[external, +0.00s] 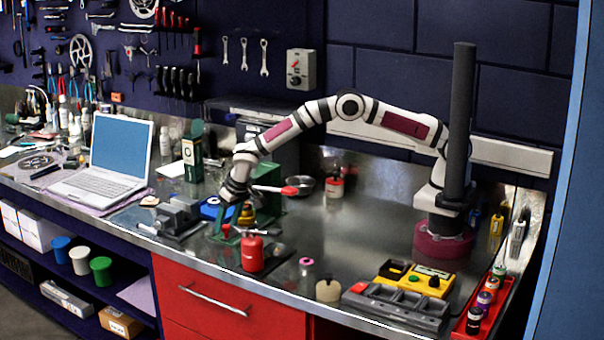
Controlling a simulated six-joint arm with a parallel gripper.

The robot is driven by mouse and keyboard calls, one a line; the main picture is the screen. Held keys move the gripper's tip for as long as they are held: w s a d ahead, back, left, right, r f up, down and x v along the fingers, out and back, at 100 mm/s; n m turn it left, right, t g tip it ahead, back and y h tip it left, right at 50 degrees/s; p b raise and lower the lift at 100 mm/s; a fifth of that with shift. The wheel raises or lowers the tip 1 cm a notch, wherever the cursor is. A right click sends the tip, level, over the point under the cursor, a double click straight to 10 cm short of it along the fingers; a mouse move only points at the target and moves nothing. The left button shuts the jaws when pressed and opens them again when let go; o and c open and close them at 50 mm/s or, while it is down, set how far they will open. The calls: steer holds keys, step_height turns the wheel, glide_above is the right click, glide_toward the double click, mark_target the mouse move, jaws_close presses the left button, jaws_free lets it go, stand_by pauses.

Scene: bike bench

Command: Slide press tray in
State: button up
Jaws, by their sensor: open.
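A green press (268,178) stands on the steel bench left of centre, with a red-tipped lever (289,190) sticking out to the right. My arm reaches across from the right, and my gripper (228,207) points down at the press's front left. My gripper is open, with nothing visibly held. A low green part (224,236) shows just under it; I cannot tell whether this is the press tray, or whether the gripper touches it.
A grey vise (178,216) and a laptop (112,160) stand to the left. A blue round item (211,208) sits close by my gripper. A yellow case (415,278), grey organiser (398,304) and red bottle tray (503,292) fill the front right.

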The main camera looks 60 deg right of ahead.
jaws_close()
stand_by(1.3)
